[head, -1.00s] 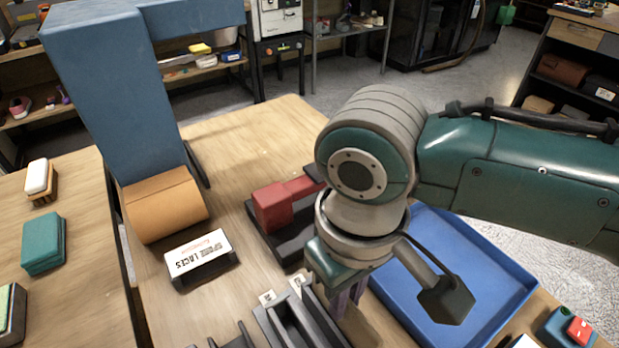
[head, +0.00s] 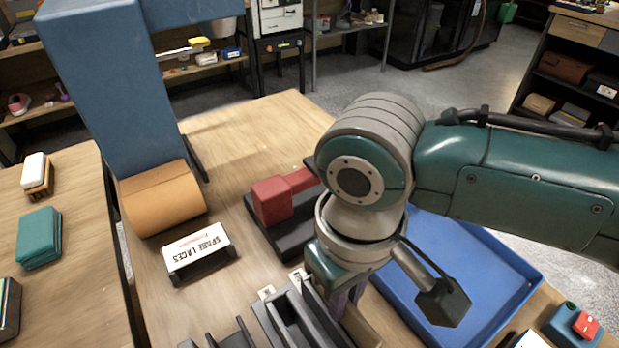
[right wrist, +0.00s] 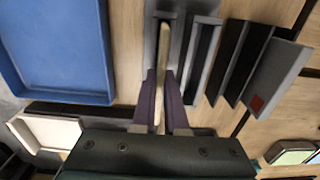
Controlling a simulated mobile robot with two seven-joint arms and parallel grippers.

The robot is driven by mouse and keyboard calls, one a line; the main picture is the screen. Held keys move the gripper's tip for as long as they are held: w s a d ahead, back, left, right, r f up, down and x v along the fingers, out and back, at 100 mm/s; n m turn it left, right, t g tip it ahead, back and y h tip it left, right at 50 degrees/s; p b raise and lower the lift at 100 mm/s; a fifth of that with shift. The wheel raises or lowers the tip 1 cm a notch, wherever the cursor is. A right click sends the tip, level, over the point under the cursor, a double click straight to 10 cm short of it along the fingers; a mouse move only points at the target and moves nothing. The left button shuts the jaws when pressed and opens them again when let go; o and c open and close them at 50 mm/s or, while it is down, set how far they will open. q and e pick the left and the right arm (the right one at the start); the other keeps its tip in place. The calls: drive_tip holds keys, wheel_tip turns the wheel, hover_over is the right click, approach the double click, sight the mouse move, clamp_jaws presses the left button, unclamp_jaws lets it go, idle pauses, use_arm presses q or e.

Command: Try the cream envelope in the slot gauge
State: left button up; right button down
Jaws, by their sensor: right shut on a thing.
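My right gripper (right wrist: 164,108) is shut on the cream envelope (right wrist: 162,62), which shows edge-on as a thin pale strip between the two purple fingers. In the head view the right gripper (head: 348,297) points down just right of the dark grey slot gauge (head: 291,325). In the right wrist view the gauge (right wrist: 205,60) has several upright walls with slots between them. The envelope's far part overlaps the gauge's leftmost slot there; I cannot tell how deep it is in it. My left gripper is not in view.
A blue tray (head: 500,262) lies right of the gauge, under my right arm. A red block on a black base (head: 272,200) stands behind it. A spare laces box (head: 199,250) and a blue upright with a tan rounded foot (head: 162,200) are to the left.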

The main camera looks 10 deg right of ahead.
drive_tip(key=shift+f+b, duration=0.45)
drive_tip(key=shift+f, duration=0.25)
drive_tip(key=c, duration=0.9)
unclamp_jaws()
wheel_tip(320, 180, up, 9)
drive_tip(key=shift+r+p, duration=0.15)
drive_tip(key=shift+p, duration=0.9)
drive_tip(key=shift+s+a+r, duration=0.1)
drive_tip(key=shift+r, duration=0.1)
drive_tip(key=s+a+t+y, duration=0.1)
drive_tip(key=s+a+y, duration=0.2)
drive_tip(key=s, duration=0.2)
drive_tip(key=s+d+r+m+t+h, duration=0.1)
drive_tip(key=s+d, duration=0.3)
drive_tip(key=d, duration=0.2)
drive_tip(key=s+d+m+t+h, duration=0.1)
drive_tip(key=s+d+t+h, duration=0.15)
drive_tip(key=d, duration=0.35)
drive_tip(key=shift+g+y, duration=0.35)
drive_tip(key=shift+g, duration=0.1)
drive_tip(key=r+p, duration=3.8)
drive_tip(key=shift+s+d+r, duration=0.1)
drive_tip(key=shift+s+d, duration=0.15)
